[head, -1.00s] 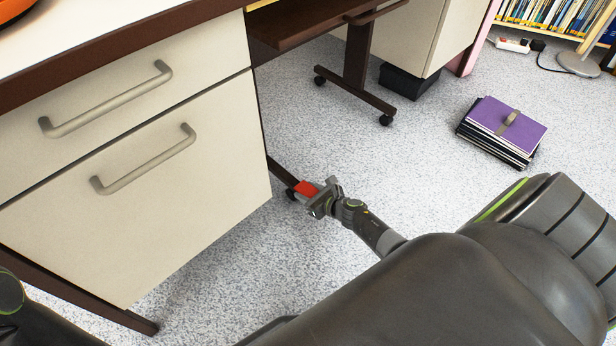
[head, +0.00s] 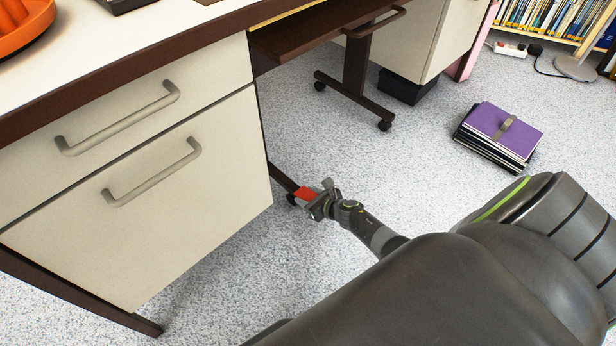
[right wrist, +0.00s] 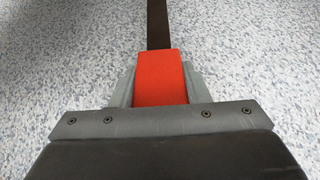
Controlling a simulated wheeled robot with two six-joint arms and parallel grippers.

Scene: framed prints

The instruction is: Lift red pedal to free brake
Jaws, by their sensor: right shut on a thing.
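The red pedal (head: 304,194) shows low by the desk's caster, at the end of a dark foot bar (head: 281,177). My right gripper (head: 321,201) reaches it from the right, close to the floor. In the right wrist view the red pedal (right wrist: 160,78) lies between the two grey fingers of my right gripper (right wrist: 158,85), which are shut on its sides. The dark bar (right wrist: 157,24) runs away from the pedal's far end. The pedal's near end is hidden by the gripper body. My left gripper is not in view.
A cream drawer unit (head: 140,235) with two handles stands just left of the pedal. A keyboard shelf on a wheeled stand (head: 355,70) is behind. Purple and black binders (head: 502,130) lie on the floor at right. Speckled floor is clear between.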

